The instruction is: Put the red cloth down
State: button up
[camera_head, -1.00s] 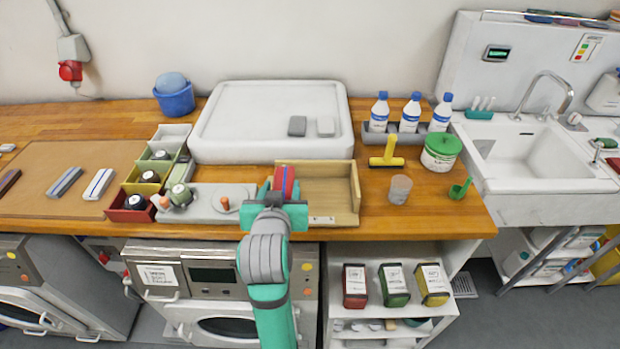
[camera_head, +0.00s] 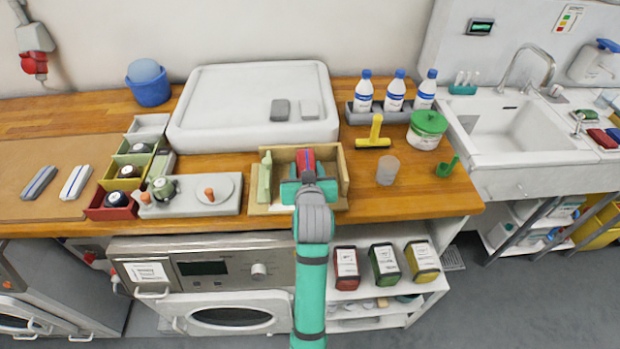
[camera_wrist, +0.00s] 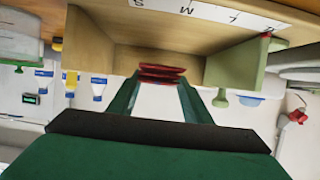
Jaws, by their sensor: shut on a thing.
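The red cloth (camera_head: 307,158) is a folded red bundle with a blue stripe. My gripper (camera_head: 306,176) is shut on it and holds it over the open wooden box (camera_head: 344,172) on the counter. In the wrist view the cloth (camera_wrist: 162,72) sits between the fingertips (camera_wrist: 160,80), in front of the box interior (camera_wrist: 160,62). I cannot tell whether the cloth touches the box floor. A green upright piece with a knob (camera_head: 264,180) stands at the box's left side. It also shows in the wrist view (camera_wrist: 235,72), near a strip of size letters (camera_wrist: 190,8).
A grey plate with small items (camera_head: 225,192) stands left of the box, a white tray (camera_head: 200,135) behind it. A clear cup (camera_head: 387,171), a yellow squeegee (camera_head: 373,142) and a green-lidded tub (camera_head: 424,137) are to the right. The counter between box and cup has a little free room.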

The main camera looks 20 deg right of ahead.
jog(key=shift+w+d+f, duration=0.1)
jog(key=shift+d+f, duration=0.35)
jog(key=shift+f, duration=0.05)
jog(key=f, duration=0.3)
jog(key=shift+d, duration=0.4)
jog(key=shift+f, duration=0.4)
jog(key=shift+f, duration=0.15)
jog(key=o, duration=1.1)
jog(key=shift+c, duration=0.2)
jog(key=shift+w, duration=0.1)
